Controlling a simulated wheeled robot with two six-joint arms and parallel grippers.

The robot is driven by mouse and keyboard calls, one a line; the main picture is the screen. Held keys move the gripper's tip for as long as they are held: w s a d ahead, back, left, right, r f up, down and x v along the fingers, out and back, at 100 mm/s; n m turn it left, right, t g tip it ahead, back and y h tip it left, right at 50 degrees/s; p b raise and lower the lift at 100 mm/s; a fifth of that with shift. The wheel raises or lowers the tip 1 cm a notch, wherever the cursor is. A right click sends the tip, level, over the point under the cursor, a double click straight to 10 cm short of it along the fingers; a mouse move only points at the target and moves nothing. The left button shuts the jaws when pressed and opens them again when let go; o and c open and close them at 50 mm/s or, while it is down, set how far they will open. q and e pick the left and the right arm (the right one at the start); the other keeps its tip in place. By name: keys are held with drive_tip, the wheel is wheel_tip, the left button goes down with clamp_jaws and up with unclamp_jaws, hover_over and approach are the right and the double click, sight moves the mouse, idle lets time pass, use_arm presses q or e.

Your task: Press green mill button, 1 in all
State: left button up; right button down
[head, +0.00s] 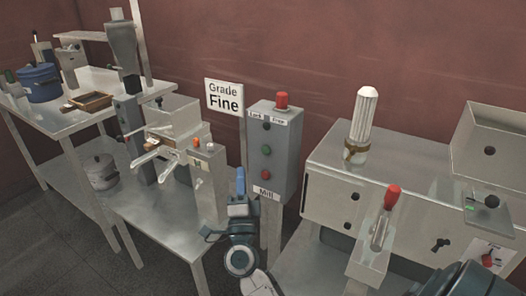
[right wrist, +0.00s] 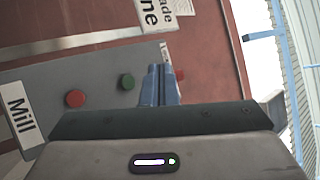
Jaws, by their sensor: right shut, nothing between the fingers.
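The grey Mill box (head: 282,150) stands on a post in the middle of the head view. Its green button (head: 266,149) sits above a red button (head: 266,174) and below a dark round fitting. My right gripper (head: 240,176), with blue fingers, is shut and empty, pointing up just left of the box's lower part. In the right wrist view the box lies sideways; the green button (right wrist: 127,82) is just left of the shut fingertips (right wrist: 158,72), with the red button (right wrist: 75,98) further left. The fingers appear apart from the green button. My left gripper is not in view.
A "Grade Fine" sign (head: 225,96) stands left of the box, and a red knob (head: 281,99) tops it. A metal table (head: 150,205) with a machine is at left. A grey cabinet (head: 405,180) with a red-handled lever (head: 386,210) is close at right.

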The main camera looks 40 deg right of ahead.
sight(266, 150)
drive_tip(key=shift+d, duration=0.1)
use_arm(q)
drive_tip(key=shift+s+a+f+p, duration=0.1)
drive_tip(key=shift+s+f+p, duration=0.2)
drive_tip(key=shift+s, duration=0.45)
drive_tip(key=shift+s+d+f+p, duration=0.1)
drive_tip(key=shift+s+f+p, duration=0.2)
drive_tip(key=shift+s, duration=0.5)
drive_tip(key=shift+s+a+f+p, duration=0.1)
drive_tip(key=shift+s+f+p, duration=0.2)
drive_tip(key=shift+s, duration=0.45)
use_arm(e)
drive_tip(key=shift+w+d, duration=0.55)
drive_tip(key=shift+d, duration=0.8)
drive_tip(key=shift+w+d, duration=0.6)
drive_tip(key=shift+d, duration=0.7)
drive_tip(key=shift+w+d, duration=0.55)
drive_tip(key=shift+d, duration=0.8)
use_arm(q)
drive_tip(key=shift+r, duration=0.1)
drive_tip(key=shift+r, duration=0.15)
use_arm(e)
drive_tip(key=shift+w+d, duration=0.15)
drive_tip(key=shift+d, duration=0.25)
